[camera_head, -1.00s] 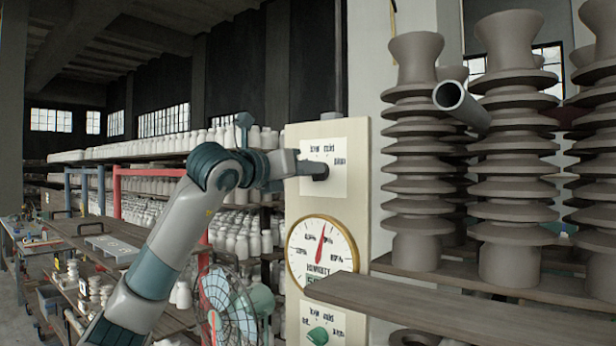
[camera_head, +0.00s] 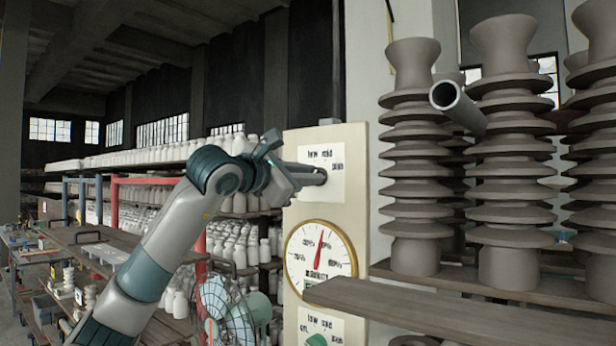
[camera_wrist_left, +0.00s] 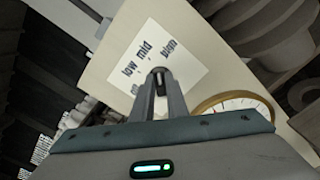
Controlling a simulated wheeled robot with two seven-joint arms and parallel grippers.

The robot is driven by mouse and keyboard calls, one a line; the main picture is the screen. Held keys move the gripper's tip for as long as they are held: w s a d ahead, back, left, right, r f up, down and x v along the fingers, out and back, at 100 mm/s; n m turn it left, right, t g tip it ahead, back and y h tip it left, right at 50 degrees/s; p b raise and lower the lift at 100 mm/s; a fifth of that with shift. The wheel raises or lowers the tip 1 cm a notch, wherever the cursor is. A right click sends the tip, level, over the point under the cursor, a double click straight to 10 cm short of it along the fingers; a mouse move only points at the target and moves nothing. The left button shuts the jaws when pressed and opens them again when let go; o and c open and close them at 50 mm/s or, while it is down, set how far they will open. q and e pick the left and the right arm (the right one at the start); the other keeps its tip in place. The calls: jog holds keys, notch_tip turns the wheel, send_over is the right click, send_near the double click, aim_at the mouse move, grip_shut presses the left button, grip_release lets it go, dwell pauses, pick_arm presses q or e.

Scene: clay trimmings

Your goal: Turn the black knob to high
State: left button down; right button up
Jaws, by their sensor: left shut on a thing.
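The black knob (camera_head: 321,174) is on the upper white label (camera_head: 322,158) of a cream panel, under the printed words low, mid and high. My left gripper (camera_head: 312,176) reaches it from the left and is shut on it. In the left wrist view the knob (camera_wrist_left: 159,73) shows as a dark round end between the two fingertips (camera_wrist_left: 160,88). The fingers hide most of the knob, so I cannot tell where its pointer stands. The wrist is rolled, and the label looks tilted in that view. My right gripper is not in view.
A round humidity gauge (camera_head: 320,252) with a red needle sits below on the panel. A green knob (camera_head: 316,340) is under it. A fan (camera_head: 225,308) stands left of the panel. Stacked grey insulators (camera_head: 415,160) and a wooden shelf (camera_head: 450,318) are at the right.

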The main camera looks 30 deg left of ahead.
pick_arm(q)
jog(key=m, duration=0.5)
jog(key=shift+d+f, duration=0.1)
jog(key=shift+f, duration=0.1)
dwell(0.4)
jog(key=c, duration=1.7)
grip_release()
jog(key=shift+c, duration=0.2)
